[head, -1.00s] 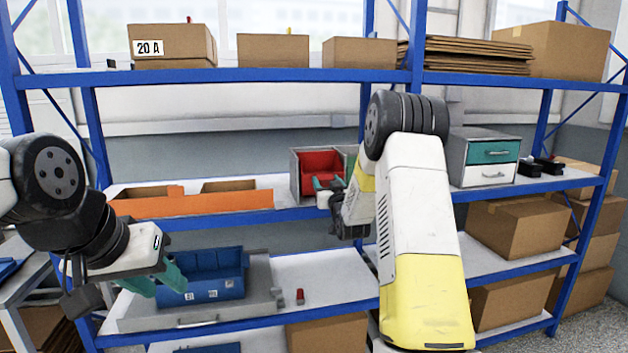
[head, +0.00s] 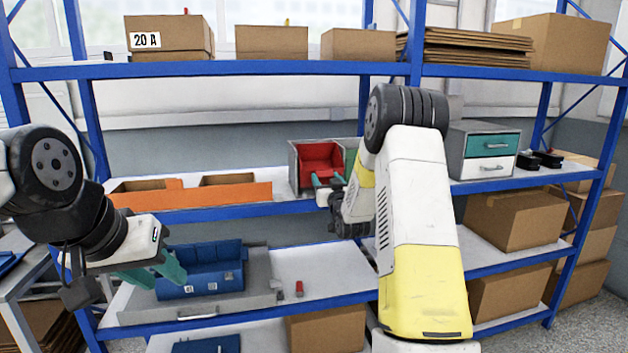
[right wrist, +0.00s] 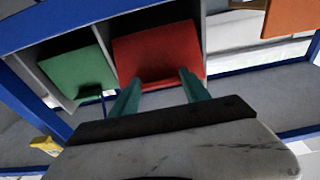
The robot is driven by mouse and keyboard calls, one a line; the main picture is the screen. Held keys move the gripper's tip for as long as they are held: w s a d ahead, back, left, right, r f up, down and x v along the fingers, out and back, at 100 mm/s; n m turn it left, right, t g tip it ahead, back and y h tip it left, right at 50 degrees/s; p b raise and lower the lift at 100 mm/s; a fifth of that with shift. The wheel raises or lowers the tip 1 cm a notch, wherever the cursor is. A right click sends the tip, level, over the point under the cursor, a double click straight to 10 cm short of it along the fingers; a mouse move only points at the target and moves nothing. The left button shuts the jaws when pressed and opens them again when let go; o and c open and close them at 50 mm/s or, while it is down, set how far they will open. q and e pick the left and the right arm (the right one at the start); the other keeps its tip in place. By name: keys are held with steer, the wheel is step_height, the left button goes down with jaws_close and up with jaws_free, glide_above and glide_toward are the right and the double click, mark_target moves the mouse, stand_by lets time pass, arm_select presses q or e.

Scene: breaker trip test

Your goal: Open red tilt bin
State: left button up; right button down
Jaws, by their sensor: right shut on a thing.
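The red tilt bin (head: 320,160) sits in a grey cabinet on the middle shelf, left of a green bin (head: 351,160). It looks tipped forward, with its inside partly showing. My right gripper (head: 327,186) is at its front. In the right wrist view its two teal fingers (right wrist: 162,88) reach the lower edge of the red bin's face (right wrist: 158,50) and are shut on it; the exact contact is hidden. The green bin (right wrist: 78,74) beside it looks closed. My left gripper (head: 160,272) is open and empty, in front of a blue bin on the lower shelf.
The blue bin (head: 212,278) rests in a grey tray (head: 262,272), with a small red part (head: 299,288) to the right. An orange bin (head: 190,196) stands left of the cabinet. A drawer unit (head: 484,152) stands right of my right arm. Cardboard boxes fill the top shelf.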

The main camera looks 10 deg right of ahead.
steer(key=c, duration=0.8)
jaws_free()
steer(key=shift+f, duration=0.65)
steer(key=shift+o, duration=1.4)
steer(key=shift+w, duration=0.1)
steer(key=shift+r, duration=0.3)
steer(key=s+f, duration=0.1)
steer(key=s, duration=0.6)
steer(key=shift+s+d, duration=0.15)
steer(key=shift+s, duration=0.25)
